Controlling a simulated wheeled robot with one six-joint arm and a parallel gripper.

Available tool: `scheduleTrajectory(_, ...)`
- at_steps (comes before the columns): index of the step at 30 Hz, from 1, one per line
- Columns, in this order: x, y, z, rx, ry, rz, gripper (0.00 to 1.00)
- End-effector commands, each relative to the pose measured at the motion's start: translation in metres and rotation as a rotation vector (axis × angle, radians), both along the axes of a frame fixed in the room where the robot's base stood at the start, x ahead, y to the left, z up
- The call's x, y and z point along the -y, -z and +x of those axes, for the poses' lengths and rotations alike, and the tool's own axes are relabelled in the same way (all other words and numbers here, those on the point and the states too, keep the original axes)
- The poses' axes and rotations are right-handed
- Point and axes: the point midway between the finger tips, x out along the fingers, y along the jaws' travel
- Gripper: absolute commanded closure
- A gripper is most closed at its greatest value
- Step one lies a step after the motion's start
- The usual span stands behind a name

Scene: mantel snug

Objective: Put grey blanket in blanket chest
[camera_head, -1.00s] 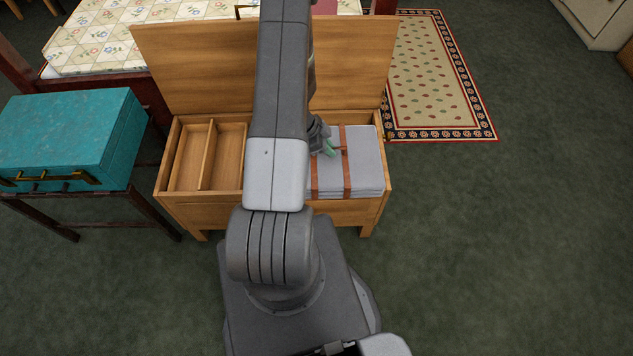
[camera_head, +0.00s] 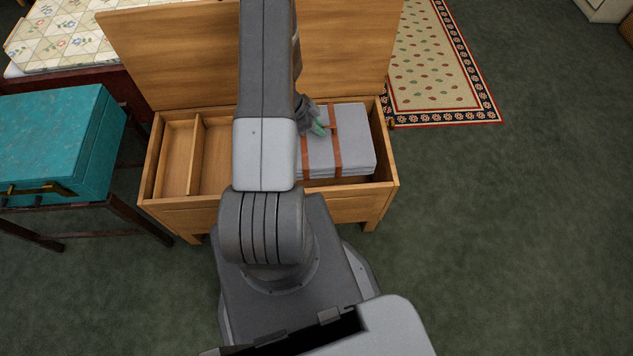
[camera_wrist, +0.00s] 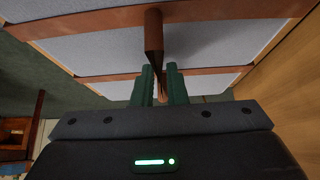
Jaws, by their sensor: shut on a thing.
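The grey blanket (camera_head: 356,140) is folded into a flat stack with brown straps around it. It is over or inside the right part of the open wooden blanket chest (camera_head: 185,214); I cannot tell whether it touches the chest's floor. A gap shows between it and the right wall. My gripper (camera_head: 319,127) is at the blanket's upper left, partly behind my arm. In the wrist view, my gripper (camera_wrist: 160,84) is shut on the brown strap handle (camera_wrist: 153,38) of the blanket (camera_wrist: 90,47). My arm hides the middle of the chest.
The chest's lid (camera_head: 170,60) stands open at the back. A divider (camera_head: 196,155) splits its empty left side. A teal case (camera_head: 50,140) sits on a dark stand at left. A bed (camera_head: 65,40) is behind, and a patterned rug (camera_head: 430,60) lies back right. The right floor is clear.

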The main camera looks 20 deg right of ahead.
Motion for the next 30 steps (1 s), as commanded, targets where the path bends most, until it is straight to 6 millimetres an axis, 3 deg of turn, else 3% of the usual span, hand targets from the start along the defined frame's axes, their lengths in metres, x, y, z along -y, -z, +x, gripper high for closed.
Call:
scheduleTrajectory(1, 0.000, 0.013, 0.000, 0.000, 0.000, -0.001, 1.00)
scheduleTrajectory(18, 0.000, 0.123, 0.000, 0.001, -0.001, -0.001, 1.00)
scheduleTrajectory(24, 0.000, 0.150, 0.000, 0.001, 0.000, -0.001, 1.00)
scheduleTrajectory(30, 0.000, 0.161, 0.000, 0.001, 0.000, -0.001, 1.00)
